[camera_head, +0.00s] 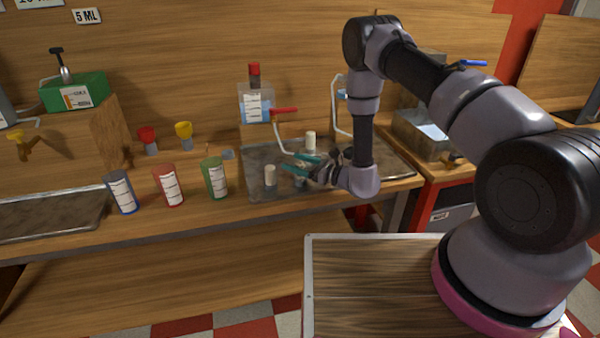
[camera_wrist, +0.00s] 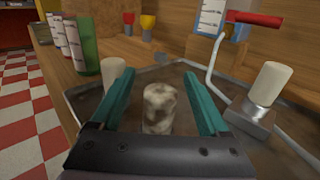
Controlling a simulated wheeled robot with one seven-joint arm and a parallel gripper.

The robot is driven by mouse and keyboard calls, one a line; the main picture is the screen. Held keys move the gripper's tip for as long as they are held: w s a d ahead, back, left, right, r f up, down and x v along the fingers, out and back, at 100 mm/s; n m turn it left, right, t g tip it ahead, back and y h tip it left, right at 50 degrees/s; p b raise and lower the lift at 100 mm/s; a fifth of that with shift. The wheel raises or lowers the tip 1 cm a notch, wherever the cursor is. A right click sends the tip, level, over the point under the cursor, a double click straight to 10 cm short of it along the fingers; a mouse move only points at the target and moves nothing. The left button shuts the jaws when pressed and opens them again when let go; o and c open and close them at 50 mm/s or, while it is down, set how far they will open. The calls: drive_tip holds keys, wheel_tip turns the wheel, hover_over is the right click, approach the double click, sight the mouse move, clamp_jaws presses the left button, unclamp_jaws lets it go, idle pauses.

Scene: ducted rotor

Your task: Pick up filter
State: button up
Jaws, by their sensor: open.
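A mottled, dirty-looking cylinder, apparently a filter (camera_wrist: 158,108), stands upright in the wrist view between the two teal fingers of my gripper (camera_wrist: 163,90). The fingers are open and spread to either side of it; I cannot tell whether they touch it. A pale clean cylinder (camera_wrist: 270,83) stands on a metal block at the right. Another pale cylinder (camera_wrist: 113,72) stands left, partly hidden by the left finger. In the head view my gripper (camera_head: 300,163) is over the metal tray, with pale cylinders at its left (camera_head: 270,175) and behind it (camera_head: 310,140).
The metal tray (camera_head: 262,157) has a red-handled tap (camera_head: 284,111) at its back. Blue (camera_head: 122,192), red (camera_head: 168,186) and green (camera_head: 214,178) labelled containers stand left of it. A bottle with blue liquid (camera_head: 255,107) stands behind. The wooden counter between the containers and tray is narrow.

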drive_tip(key=shift+x, duration=0.8)
clamp_jaws()
drive_tip(key=shift+r, duration=0.15)
